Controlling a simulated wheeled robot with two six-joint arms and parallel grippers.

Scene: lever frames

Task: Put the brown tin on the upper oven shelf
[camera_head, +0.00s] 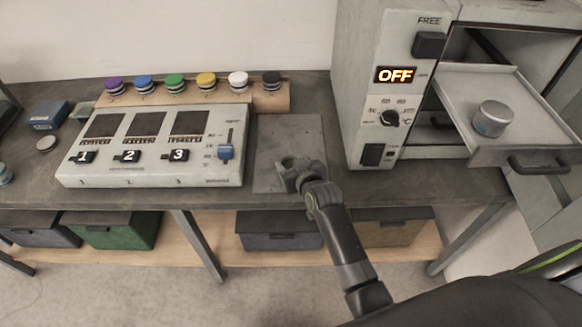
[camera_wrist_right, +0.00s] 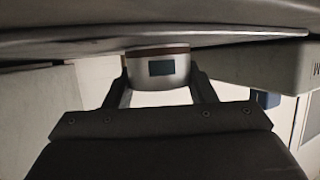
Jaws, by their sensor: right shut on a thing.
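My right gripper (camera_head: 290,172) is low over the grey plate on the bench, left of the oven. In the right wrist view its two fingers stand on either side of a pale tin (camera_wrist_right: 158,82) with a brown band and a dark blue label, and are shut on it. In the head view the gripper mostly hides this tin. The oven (camera_head: 370,90) is open, its display reading OFF. A shelf (camera_head: 462,88) with a dark handle is pulled out, apparently the upper one. A grey-blue tin (camera_head: 493,120) stands on it. My left gripper is not in view.
Left of the grey plate (camera_head: 262,175) is a control panel (camera_head: 150,172) with a blue slider and switches. Several coloured knobs (camera_head: 174,84) sit on a wooden strip behind it. The pulled-out shelf has bare room beside its tin. Bins (camera_head: 125,230) stand under the bench.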

